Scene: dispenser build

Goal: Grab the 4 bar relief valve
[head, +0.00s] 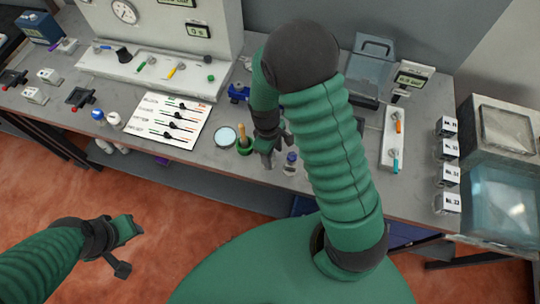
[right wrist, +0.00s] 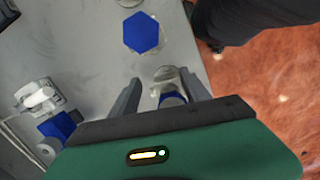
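No label reading 4 bar is legible, so I cannot tell which part is the 4 bar relief valve. My right gripper (head: 268,156) is low over the front of the bench. In the right wrist view its fingers (right wrist: 162,94) are apart, with a small clear-and-metal part with a blue band (right wrist: 169,82) between them; gaps show at its sides. A blue hexagonal cap (right wrist: 142,33) lies just beyond. In the head view a small blue-topped part (head: 290,160) stands right of the gripper. My left gripper (head: 124,248) is open and empty, off the bench front.
Numbered boxes (head: 446,203) line the right. A printed card (head: 168,121) lies left.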

